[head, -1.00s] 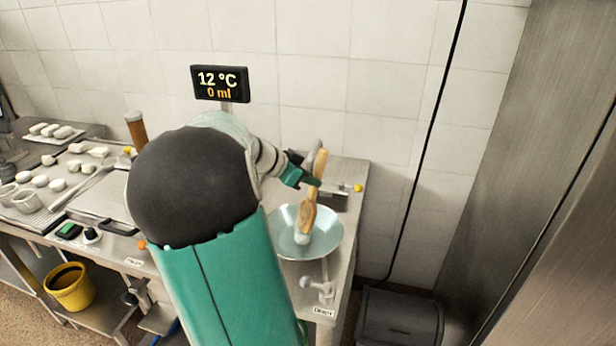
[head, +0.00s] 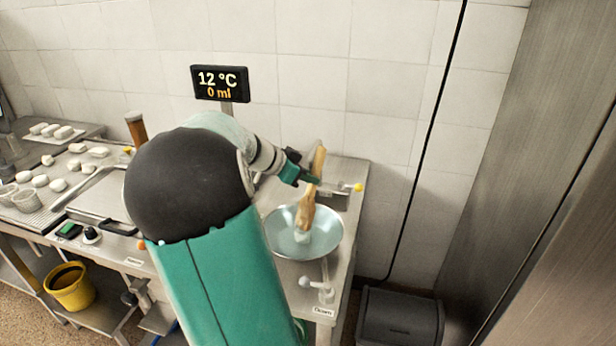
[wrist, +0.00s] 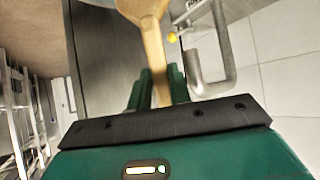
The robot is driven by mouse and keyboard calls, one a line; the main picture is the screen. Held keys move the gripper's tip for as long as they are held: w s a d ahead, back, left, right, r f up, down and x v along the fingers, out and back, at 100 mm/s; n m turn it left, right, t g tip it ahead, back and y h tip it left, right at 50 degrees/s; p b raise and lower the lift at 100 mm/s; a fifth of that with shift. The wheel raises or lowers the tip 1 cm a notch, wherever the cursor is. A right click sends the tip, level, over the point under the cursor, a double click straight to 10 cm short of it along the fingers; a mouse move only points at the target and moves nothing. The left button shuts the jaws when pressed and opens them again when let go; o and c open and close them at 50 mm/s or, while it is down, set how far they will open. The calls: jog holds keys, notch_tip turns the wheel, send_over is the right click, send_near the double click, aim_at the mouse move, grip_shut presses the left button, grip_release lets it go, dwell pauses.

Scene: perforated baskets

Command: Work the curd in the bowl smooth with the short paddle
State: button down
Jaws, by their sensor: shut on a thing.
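The short wooden paddle (head: 307,207) is held upright, slightly tilted, over the metal bowl (head: 276,228) at the right end of the counter. My gripper (head: 308,180) is shut on the paddle's handle. The paddle's lower end is down inside the bowl, at a small pale lump of curd (head: 302,237) on the bowl's floor. I cannot tell whether it presses on the curd. In the wrist view the paddle (wrist: 153,45) runs up from between the green fingers of my gripper (wrist: 158,92).
A display (head: 220,84) reading 12 °C and 0 ml stands behind my arm. A small tap-like valve (head: 320,288) sits in front of the bowl. White pieces lie on the left worktop (head: 45,215). A yellow bucket (head: 70,287) and a dark bin (head: 400,318) stand below.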

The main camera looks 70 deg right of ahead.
jog(key=shift+r, duration=4.45)
jog(key=w+a+f+g+h, duration=0.1)
jog(key=a+f+h, duration=0.1)
jog(key=f, duration=0.6)
jog(key=shift+a+f, duration=0.2)
jog(key=shift+a, duration=0.5)
jog(key=shift+w+f, duration=0.1)
jog(key=shift+f, duration=0.25)
jog(key=shift+s+a, duration=0.35)
jog(key=shift+s, duration=0.1)
